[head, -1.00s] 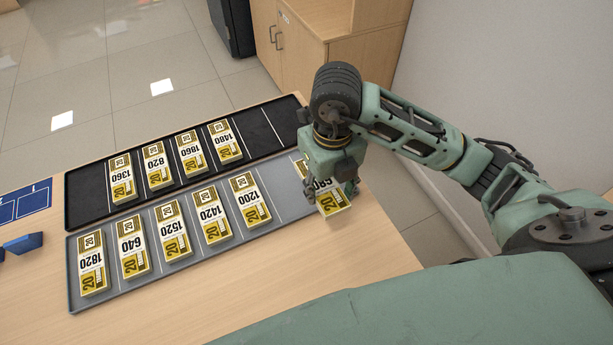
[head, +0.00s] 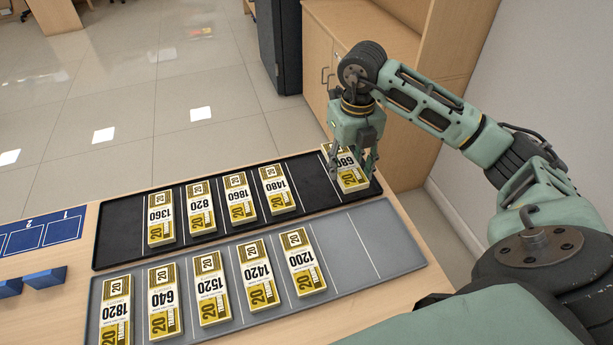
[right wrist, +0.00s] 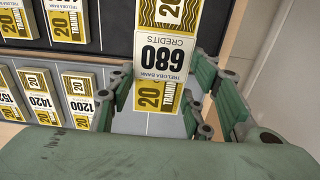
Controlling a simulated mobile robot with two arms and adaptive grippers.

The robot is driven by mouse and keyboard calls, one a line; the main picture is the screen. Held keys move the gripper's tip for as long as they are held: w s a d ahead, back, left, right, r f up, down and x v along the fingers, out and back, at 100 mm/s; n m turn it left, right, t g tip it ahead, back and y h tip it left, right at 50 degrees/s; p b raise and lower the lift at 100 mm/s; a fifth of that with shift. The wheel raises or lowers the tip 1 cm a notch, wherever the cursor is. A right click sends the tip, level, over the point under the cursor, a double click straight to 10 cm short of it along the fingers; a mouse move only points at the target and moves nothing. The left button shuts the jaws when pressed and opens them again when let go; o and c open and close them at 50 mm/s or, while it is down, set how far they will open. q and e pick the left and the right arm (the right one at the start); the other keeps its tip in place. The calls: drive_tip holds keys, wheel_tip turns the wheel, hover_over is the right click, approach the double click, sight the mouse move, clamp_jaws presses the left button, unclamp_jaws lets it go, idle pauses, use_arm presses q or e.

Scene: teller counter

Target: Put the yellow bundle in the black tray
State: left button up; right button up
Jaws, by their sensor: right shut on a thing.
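The yellow bundle marked 680 (head: 349,178) is between the fingers of my right gripper (head: 354,168), at the far right end of the black tray (head: 120,233). My right gripper is shut on its sides; the bundle (right wrist: 165,52) also fills the middle of the right wrist view between the green fingers. I cannot tell whether its underside touches the tray floor. Several other yellow bundles, marked 1360, 820, 1860 and 1480 (head: 278,190), lie in the black tray to the left. My left gripper is not in view.
The grey tray (head: 385,245) lies in front, holding several yellow bundles such as 1200 (head: 302,262); its right end is bare. The black tray's left end is bare. Blue blocks (head: 45,277) and a blue card (head: 40,232) are at left. A wooden cabinet (head: 330,60) stands behind.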

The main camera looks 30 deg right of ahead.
hover_over(315, 187)
wheel_tip(315, 187, down, 5)
drive_tip(key=shift+a+p, duration=0.1)
drive_tip(key=shift+p, duration=0.35)
drive_tip(key=shift+f, duration=1.95)
drive_tip(key=shift+f, duration=0.15)
drive_tip(key=o, duration=1.2)
wheel_tip(315, 187, up, 12)
drive_tip(key=shift+r+b, duration=0.2)
drive_tip(key=shift+b, duration=0.15)
